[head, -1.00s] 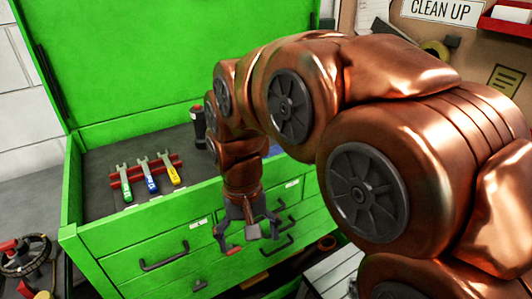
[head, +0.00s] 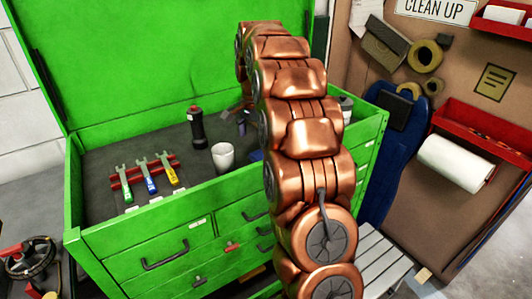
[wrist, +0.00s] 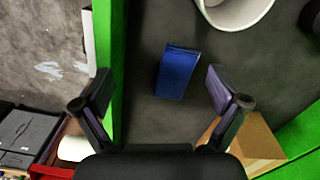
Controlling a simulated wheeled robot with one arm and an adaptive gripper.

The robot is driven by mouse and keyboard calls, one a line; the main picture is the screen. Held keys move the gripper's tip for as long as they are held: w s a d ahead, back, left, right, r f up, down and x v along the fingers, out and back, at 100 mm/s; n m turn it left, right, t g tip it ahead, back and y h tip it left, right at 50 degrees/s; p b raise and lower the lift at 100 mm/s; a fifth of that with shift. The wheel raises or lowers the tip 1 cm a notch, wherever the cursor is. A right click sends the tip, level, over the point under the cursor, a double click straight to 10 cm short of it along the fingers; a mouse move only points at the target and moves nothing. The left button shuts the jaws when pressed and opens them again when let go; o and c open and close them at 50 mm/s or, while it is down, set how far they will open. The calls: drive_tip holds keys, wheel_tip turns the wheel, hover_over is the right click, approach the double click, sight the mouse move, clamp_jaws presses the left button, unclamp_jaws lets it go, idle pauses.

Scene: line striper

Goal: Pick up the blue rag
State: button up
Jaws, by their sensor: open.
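The blue rag (wrist: 177,73) lies folded on the dark top of the green tool chest, between my fingers as seen in the wrist view. In the head view only a small blue patch of it (head: 256,155) shows beside my arm, which hides the rest. My gripper (wrist: 160,78) is open and empty, pointing down above the rag; the right finger appears nearer to it than the left. In the head view my gripper (head: 241,119) is partly hidden behind my arm, over the chest's back part.
Several wrenches sit on a red rack (head: 126,172) at the left. The wrist view shows a cardboard box (wrist: 250,145) near the right finger and the chest's green rim (wrist: 115,60).

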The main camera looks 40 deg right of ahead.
drive_tip(key=w+d+m, duration=0.1)
drive_tip(key=d, duration=0.1)
drive_tip(key=w+d+f+m, duration=0.1)
drive_tip(key=d, duration=0.1)
drive_tip(key=w+d+m, duration=0.1)
drive_tip(key=d, duration=0.1)
drive_tip(key=shift+w+d+f+p, duration=0.2)
drive_tip(key=shift+d+f+p, duration=0.05)
drive_tip(key=shift+d+p, duration=0.15)
drive_tip(key=shift+w+f+p, duration=0.15)
drive_tip(key=shift+f+p, duration=1.75)
drive_tip(key=shift+f, duration=2.1)
drive_tip(key=shift+c, duration=0.3)
drive_tip(key=c, duration=1.1)
drive_tip(key=shift+r, duration=0.2)
wheel_tip(320, 180, up, 10)
drive_tip(key=b, duration=0.3)
drive_tip(key=shift+f+b, duration=0.1)
drive_tip(key=shift+b, duration=0.3)
